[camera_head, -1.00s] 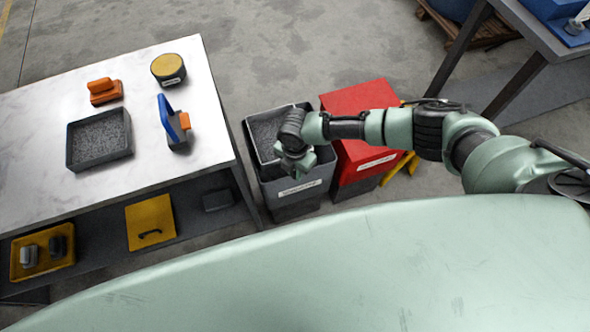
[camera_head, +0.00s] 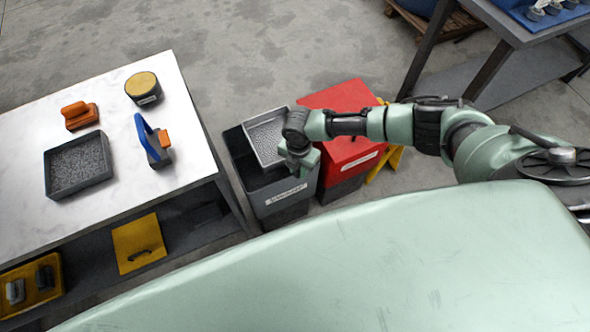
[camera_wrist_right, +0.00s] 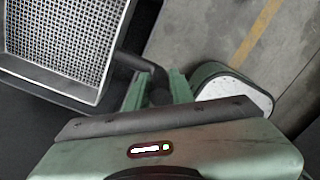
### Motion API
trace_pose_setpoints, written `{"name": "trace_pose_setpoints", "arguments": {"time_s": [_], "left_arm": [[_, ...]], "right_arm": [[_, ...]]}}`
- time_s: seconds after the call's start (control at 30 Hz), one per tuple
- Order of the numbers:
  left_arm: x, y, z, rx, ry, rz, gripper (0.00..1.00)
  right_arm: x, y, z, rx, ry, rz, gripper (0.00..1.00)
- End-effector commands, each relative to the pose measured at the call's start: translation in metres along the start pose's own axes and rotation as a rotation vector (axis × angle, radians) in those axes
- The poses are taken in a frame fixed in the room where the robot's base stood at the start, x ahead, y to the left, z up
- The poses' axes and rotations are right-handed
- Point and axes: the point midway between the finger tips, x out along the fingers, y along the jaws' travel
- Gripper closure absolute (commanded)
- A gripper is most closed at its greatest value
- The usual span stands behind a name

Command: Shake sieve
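The sieve (camera_head: 268,137) is a grey square frame with a mesh bottom, tilted over the open dark grey bin (camera_head: 293,195) beside the table. In the right wrist view the sieve (camera_wrist_right: 70,40) fills the top left. Its mesh looks bare, with no granules seen on it. A dark handle (camera_wrist_right: 134,62) runs from its frame to between my green fingers. My right gripper (camera_head: 298,162) is at the sieve's right side, and in the wrist view the gripper (camera_wrist_right: 158,88) is shut on that handle. My left gripper is not in view.
A red bin (camera_head: 345,150) stands right of the grey one. On the white table (camera_head: 40,125) are a tray of grey granules (camera_head: 78,190), an orange-handled tool (camera_head: 80,115), a blue brush-like tool (camera_head: 153,140) and a yellow-topped tub (camera_head: 142,88). Yellow items sit on the lower shelf.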

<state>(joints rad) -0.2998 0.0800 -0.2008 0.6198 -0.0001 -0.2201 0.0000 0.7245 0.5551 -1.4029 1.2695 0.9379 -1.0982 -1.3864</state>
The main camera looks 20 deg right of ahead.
Motion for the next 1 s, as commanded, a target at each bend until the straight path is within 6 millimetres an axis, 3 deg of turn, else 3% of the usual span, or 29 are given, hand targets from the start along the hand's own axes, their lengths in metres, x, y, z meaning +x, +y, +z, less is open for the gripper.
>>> {"name": "trace_pose_setpoints", "arguments": {"time_s": [0.43,0.8,1.0], "left_arm": [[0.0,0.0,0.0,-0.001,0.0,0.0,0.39],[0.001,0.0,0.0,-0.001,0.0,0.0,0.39],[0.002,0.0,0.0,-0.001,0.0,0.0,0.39]], "right_arm": [[-0.005,0.0,0.001,0.002,0.001,0.0,0.59],[-0.063,0.0,0.001,-0.002,0.0,0.003,0.59],[-0.078,0.0,0.001,-0.002,0.0,0.002,0.59]]}}
